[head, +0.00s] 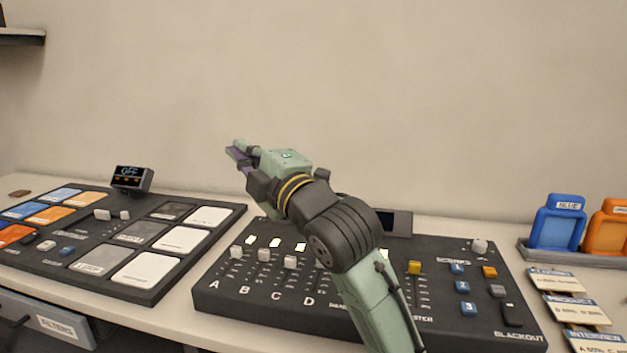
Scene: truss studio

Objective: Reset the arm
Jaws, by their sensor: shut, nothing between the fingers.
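My gripper (237,154) is in the head view, left of the middle, at the end of my pale green and black arm. It is shut and nothing shows in it. It is raised above the desk, against the wall, pointing to the left and away. My arm comes up from the bottom edge and hides part of the black fader console (250,303) below it. The fingertips are small in the picture and partly turned away.
A black panel (160,286) with coloured and white pads lies at left, with a small "OFF" display (132,178) behind. Blue (557,228) and orange (608,232) framed holders stand at right. Labelled cards (575,310) lie before them. A drawer (45,322) is below the desk.

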